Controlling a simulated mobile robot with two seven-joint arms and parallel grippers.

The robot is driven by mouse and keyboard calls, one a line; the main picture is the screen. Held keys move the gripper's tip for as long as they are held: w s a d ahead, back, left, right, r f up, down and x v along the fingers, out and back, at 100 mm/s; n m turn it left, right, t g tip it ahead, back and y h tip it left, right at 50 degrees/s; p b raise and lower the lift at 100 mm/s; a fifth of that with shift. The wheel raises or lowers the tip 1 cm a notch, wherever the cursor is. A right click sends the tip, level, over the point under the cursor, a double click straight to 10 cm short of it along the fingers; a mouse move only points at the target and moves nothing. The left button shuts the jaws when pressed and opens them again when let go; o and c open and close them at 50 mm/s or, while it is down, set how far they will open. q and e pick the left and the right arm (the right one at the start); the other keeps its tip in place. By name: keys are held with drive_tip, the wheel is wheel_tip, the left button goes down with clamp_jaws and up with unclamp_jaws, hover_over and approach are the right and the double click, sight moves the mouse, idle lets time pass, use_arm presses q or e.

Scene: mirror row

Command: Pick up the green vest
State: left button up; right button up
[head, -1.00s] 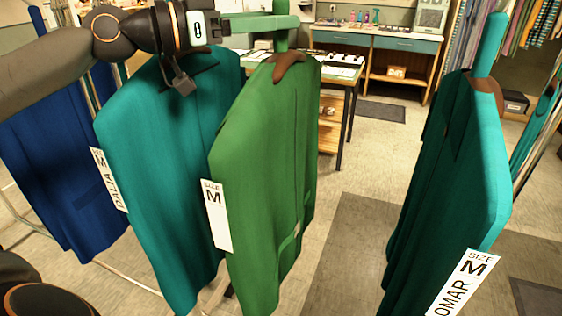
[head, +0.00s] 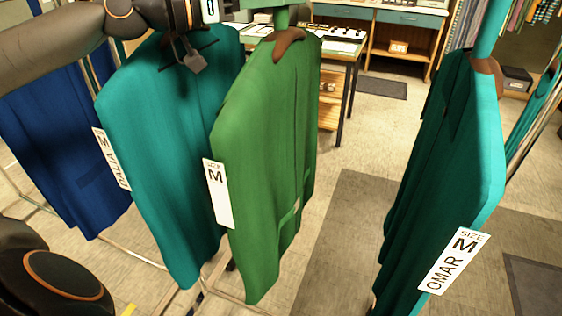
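The green vest (head: 262,150) hangs in the middle of the head view on a brown hanger (head: 285,42). A white size M tag (head: 217,193) is on its left edge. Its lower hem shows above the floor. My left gripper (head: 190,60) is at the top left, in front of the neck of the teal garment beside the green vest. It is apart from the green vest in the picture. Whether its fingers are open or shut is unclear. My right gripper is not in view.
A teal garment (head: 160,150) tagged DALIA hangs close left of the green vest, with a blue garment (head: 60,150) farther left. Another teal garment (head: 450,160) tagged OMAR hangs at the right. Floor is free between it and the green vest. A desk (head: 385,17) stands behind.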

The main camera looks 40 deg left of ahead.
use_arm(q)
clamp_jaws()
idle(0.8)
